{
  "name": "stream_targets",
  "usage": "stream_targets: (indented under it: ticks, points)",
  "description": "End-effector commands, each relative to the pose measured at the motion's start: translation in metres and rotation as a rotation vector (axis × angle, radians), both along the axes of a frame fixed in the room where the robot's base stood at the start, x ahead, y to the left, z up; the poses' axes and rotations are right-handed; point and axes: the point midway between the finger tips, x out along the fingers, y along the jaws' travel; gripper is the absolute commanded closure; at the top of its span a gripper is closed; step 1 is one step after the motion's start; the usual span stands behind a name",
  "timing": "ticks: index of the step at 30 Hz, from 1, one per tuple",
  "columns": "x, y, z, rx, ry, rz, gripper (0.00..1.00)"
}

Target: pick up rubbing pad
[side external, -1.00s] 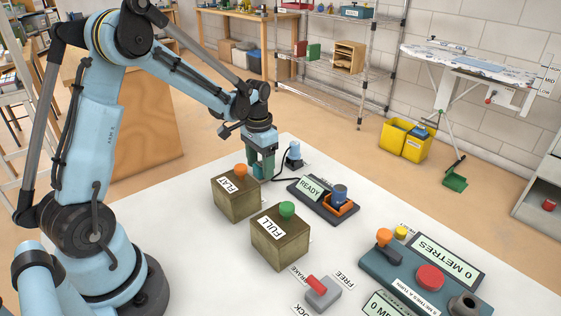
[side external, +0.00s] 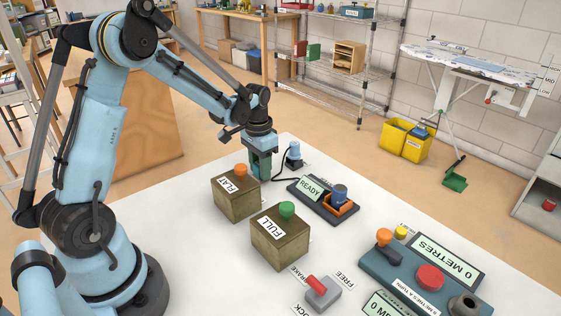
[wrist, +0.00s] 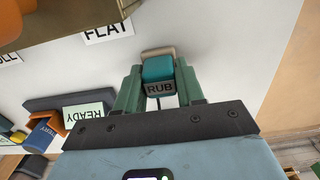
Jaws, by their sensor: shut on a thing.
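The rubbing pad (wrist: 158,70) is a small teal block with a tan edge and a dark label reading RUB. My gripper (wrist: 160,86) has its green fingers on either side of the pad and is shut on it. In the side view my gripper (side external: 262,166) is low over the white table, behind the FLAT box. The pad is hard to make out there between the fingers and the box. I cannot tell whether it touches the table.
The FLAT box (side external: 236,203) with an orange knob stands close in front of my gripper. The FULL box (side external: 280,245) is nearer the camera. A blue corded device (side external: 293,157) and the READY unit (side external: 325,199) stand to the right.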

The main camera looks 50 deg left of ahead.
Motion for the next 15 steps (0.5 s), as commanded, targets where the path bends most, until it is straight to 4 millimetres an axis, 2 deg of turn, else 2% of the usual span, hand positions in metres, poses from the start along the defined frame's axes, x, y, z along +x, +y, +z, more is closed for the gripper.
stream_targets:
  ticks: [5, 11, 15]
  points:
    - [0.000, 0.000, 0.010, 0.000, 0.000, 0.000, 0.96]
    - [0.000, 0.000, 0.039, -0.001, 0.000, 0.000, 0.96]
    - [-0.007, -0.031, 0.058, -0.001, 0.001, -0.008, 0.96]
